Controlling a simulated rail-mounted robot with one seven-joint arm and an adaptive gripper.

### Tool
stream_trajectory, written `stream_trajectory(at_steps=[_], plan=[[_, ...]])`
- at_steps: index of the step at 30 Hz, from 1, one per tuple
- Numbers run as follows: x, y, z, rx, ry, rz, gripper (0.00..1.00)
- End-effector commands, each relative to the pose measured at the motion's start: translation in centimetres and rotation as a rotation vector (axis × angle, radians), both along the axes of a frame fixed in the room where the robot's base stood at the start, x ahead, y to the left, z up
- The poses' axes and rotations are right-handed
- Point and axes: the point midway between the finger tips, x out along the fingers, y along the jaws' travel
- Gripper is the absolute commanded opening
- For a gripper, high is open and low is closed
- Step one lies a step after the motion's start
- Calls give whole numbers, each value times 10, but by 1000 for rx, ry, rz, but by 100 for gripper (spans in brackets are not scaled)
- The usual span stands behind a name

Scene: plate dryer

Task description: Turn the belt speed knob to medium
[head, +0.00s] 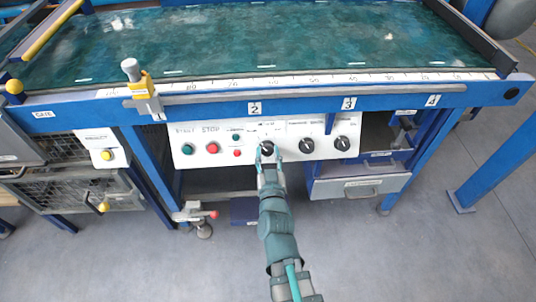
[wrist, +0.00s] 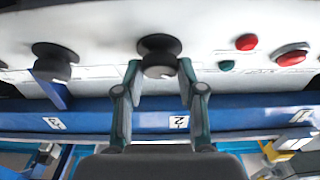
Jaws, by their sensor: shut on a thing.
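A white control panel (head: 222,154) is fixed under the front edge of the machine. Several black knobs and coloured buttons sit on it. My gripper (head: 268,152) reaches the leftmost black knob (head: 266,147), and its two fingers are shut on that knob from both sides. The wrist view shows the same knob (wrist: 158,58) between the fingertips, with the panel upside down. The small print above the knobs is too blurred to read surely, and the knob's pointer setting cannot be told.
Two more black knobs, a middle one (head: 306,145) and a right one (head: 342,143), stand to the right. A green button (head: 188,149) and a red button (head: 212,148) lie left. The blue rail (head: 300,103) runs above the panel; a grey drawer (head: 360,185) is below right.

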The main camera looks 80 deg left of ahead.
Motion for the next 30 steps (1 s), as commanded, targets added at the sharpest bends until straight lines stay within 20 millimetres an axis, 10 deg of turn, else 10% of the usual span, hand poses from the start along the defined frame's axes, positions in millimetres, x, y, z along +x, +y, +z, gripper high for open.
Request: stream_trajectory(at_steps=[30], plan=[[-4,2,7,-3,355,-205,4]])
